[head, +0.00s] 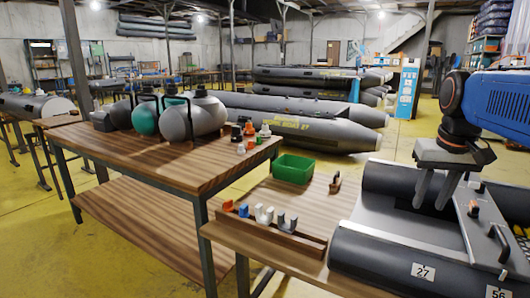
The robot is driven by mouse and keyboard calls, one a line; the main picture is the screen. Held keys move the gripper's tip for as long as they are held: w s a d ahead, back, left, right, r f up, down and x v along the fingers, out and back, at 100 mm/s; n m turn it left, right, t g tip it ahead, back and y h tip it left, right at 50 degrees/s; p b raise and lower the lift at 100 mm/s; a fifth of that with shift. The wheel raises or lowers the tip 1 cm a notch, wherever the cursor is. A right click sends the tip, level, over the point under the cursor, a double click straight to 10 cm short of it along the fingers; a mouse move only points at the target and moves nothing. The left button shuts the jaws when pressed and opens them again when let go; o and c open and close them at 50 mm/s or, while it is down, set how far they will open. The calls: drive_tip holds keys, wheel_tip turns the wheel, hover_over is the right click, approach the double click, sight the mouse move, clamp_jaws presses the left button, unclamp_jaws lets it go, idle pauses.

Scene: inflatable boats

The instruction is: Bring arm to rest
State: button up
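My arm, with a blue link and a dark joint, reaches in from the right edge. My gripper (430,205) points down over the grey inflatable boat (385,245) at the right. Its two grey fingers stand apart with a gap between them, and nothing shows in the gap. The fingertips are over the boat's grey floor, near the far dark tube. I cannot tell whether they touch the boat. The boat carries labels 27 and 56.
A wooden bench (255,238) beside the boat holds a green bin (293,169) and a wooden rack (268,234) of small fittings. Another wooden table (180,170) bears rounded grey and teal tanks. Long dark rolled boats (310,128) lie behind. Yellow floor shows at the left.

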drive_tip(key=s+a+f+n+t, duration=0.1)
drive_tip(key=s+a+f, duration=0.4)
drive_tip(key=s+f, duration=0.2)
drive_tip(key=s+a+f+n+t, duration=0.1)
drive_tip(key=s+a+f, duration=0.5)
drive_tip(key=f, duration=0.4)
drive_tip(key=shift+s+a+n+y, duration=0.2)
drive_tip(key=shift+s+n+y, duration=0.2)
drive_tip(key=shift+s, duration=0.1)
drive_tip(key=shift+r, duration=0.1)
idle(0.5)
